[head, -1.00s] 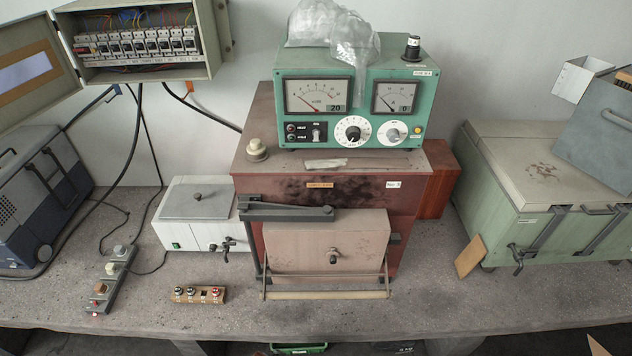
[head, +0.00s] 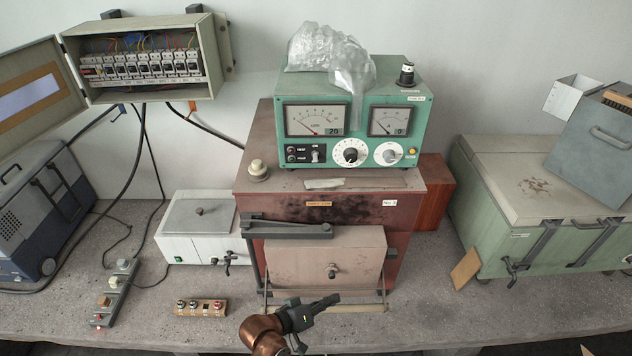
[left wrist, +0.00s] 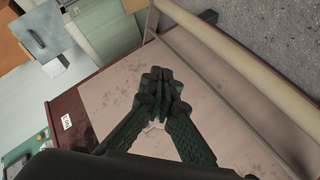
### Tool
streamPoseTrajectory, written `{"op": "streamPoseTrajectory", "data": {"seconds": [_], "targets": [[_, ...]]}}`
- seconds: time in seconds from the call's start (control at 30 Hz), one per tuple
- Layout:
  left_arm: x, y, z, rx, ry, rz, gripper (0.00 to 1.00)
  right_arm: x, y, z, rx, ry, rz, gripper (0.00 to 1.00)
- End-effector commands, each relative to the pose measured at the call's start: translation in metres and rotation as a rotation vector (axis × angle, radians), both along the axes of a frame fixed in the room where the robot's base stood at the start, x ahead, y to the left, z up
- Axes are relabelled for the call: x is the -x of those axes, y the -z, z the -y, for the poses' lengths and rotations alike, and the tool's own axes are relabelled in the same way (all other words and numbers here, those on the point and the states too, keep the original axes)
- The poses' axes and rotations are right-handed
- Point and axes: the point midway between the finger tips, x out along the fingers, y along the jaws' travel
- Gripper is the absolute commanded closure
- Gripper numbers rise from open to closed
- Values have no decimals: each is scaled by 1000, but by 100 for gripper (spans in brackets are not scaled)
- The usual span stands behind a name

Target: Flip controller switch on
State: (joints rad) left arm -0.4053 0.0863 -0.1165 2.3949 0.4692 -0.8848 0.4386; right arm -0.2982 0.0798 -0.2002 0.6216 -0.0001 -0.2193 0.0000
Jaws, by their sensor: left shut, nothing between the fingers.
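The green controller box (head: 351,118) stands on top of the reddish-brown furnace (head: 290,220). Its front has two dial meters, two knobs and a small toggle switch (head: 315,154) at the lower left beside two indicator lamps. My left gripper (head: 328,301) is low in front of the furnace door (head: 330,255), well below the controller. In the left wrist view its dark fingers (left wrist: 160,85) are together and empty, with the furnace door behind them. The switch is too small to tell its position. My right gripper is not in view.
A crumpled clear plastic bag (head: 325,50) lies on the controller and hangs over its front top edge. An open breaker box (head: 150,58) is on the wall at left. A white bath (head: 200,225) and a green chest (head: 540,190) flank the furnace.

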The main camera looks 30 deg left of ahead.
Motion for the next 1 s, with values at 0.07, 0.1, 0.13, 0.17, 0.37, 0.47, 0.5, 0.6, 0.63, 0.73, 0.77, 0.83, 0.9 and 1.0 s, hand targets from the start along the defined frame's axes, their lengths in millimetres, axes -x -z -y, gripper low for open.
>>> {"op": "streamPoseTrajectory", "data": {"seconds": [0.07, 0.1, 0.13, 0.17, 0.37, 0.47, 0.5, 0.6, 0.63, 0.73, 0.77, 0.83, 0.9, 1.0], "targets": [[-20, -29, 11, 143, -25, 80, 100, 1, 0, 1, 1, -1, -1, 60], [-30, -46, 15, 224, -39, 121, 100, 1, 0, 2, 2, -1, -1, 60], [-37, -59, 18, 291, -50, 152, 100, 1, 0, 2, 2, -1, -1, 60], [-44, -73, 20, 365, -61, 184, 100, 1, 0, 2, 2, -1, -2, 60], [-82, -190, 6, 1044, -132, 427, 100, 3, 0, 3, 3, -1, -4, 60], [-89, -234, -24, 1436, -158, 527, 100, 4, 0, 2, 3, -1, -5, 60], [-91, -245, -38, 1580, -166, 558, 100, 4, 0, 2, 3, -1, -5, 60], [-93, -259, -69, 1888, -185, 617, 100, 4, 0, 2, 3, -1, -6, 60], [-94, -260, -76, 1964, -189, 630, 100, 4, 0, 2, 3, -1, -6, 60], [-95, -259, -96, 2156, -203, 664, 100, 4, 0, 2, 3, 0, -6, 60], [-95, -259, -100, 2197, -206, 671, 100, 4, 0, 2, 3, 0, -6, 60], [-95, -257, -106, 2261, -211, 682, 100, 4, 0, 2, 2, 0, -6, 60], [-95, -255, -109, 2293, -215, 687, 100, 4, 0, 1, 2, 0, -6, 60], [-95, -255, -111, 2303, -216, 689, 100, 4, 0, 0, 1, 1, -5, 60]]}}
